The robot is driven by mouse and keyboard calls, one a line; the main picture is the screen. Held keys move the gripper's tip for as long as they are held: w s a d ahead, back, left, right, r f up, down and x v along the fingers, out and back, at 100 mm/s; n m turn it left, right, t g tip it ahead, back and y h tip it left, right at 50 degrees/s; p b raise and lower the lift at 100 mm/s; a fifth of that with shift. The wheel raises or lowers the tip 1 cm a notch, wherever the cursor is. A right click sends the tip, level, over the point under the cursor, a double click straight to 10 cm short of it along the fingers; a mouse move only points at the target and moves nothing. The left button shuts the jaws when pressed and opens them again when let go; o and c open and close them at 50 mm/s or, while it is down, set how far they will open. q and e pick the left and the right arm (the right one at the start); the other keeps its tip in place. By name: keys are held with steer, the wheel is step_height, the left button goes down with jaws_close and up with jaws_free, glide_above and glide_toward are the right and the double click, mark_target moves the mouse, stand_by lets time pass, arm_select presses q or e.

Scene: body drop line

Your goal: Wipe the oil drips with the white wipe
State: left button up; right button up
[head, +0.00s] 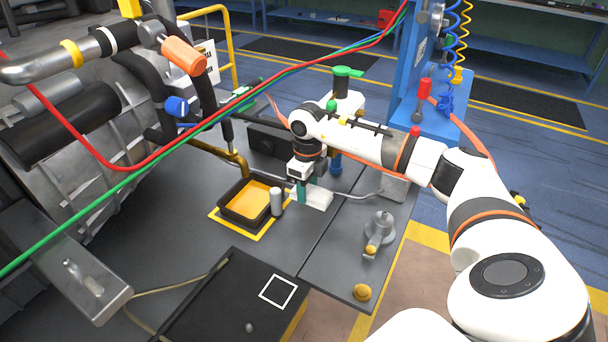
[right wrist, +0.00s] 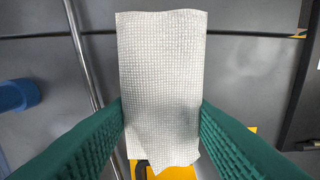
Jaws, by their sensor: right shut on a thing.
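The white wipe (right wrist: 162,85) is a textured sheet between the green fingers of my right gripper (right wrist: 161,122) in the right wrist view. In the head view my right gripper (head: 301,192) points down at the grey worktop (head: 325,238), with the wipe (head: 319,199) showing just right of its fingers. The gripper is shut on the wipe; I cannot tell whether the wipe touches the worktop. I cannot make out any oil drips; the gripper and wipe hide part of the surface. My left gripper is not in view.
A black tray with an amber inside (head: 246,206) and a grey cylinder (head: 277,202) stand left of the gripper. A grey fitting (head: 379,230) and a yellow knob (head: 362,292) are at the right. Red and green hoses (head: 150,160) cross above. A black panel (head: 222,302) lies in front.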

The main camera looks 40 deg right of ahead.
steer(key=shift+d+r+p, duration=0.1)
steer(key=shift+r+p, duration=0.4)
steer(key=shift+r, duration=0.85)
